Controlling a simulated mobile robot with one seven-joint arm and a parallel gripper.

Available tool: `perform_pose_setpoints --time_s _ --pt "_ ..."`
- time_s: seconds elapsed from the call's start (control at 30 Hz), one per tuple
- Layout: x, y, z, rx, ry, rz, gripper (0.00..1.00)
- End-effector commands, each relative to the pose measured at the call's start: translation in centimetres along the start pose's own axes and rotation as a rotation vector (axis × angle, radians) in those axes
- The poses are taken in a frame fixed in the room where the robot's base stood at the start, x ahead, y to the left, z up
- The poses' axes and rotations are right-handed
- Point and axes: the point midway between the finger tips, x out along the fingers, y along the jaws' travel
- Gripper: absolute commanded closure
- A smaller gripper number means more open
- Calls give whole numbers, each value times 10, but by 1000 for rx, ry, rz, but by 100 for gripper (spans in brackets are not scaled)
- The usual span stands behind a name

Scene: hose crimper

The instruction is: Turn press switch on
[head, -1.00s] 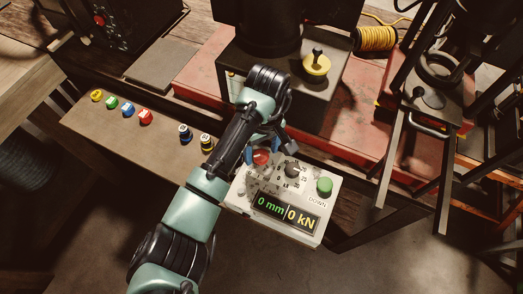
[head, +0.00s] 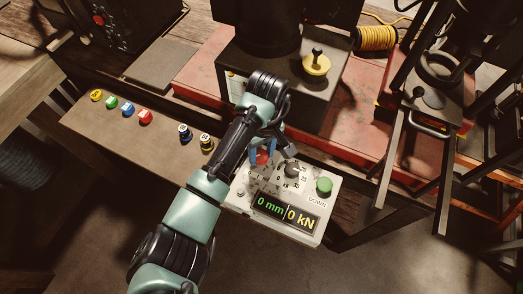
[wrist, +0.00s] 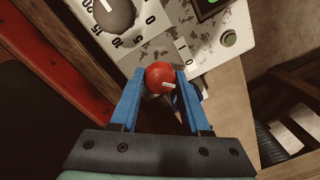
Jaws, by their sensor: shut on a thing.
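The press control panel (head: 310,187) is a worn white box with a display reading 0 mm and 0 kN. My gripper (wrist: 161,84) is shut on the red switch, with one blue finger on each side. In the head view, my gripper (head: 262,161) reaches down over the panel's upper left and partly hides the switch (head: 263,158). The panel's lettering near the switch is partly readable, with a 0 beside it in the wrist view.
A grey dial (head: 292,170) with a number scale sits beside the switch, close to my gripper. A green DOWN button (head: 324,186) is at the panel's right.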

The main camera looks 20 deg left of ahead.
Motion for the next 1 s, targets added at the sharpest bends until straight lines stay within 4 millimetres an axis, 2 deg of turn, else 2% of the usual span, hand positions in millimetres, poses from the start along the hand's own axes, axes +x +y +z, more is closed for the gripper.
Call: perform_pose_setpoints --time_s 0.37,1.0 --pt "-4 0 2 105 1 -1 100" --pt "-2 -2 1 676 32 -1 100"
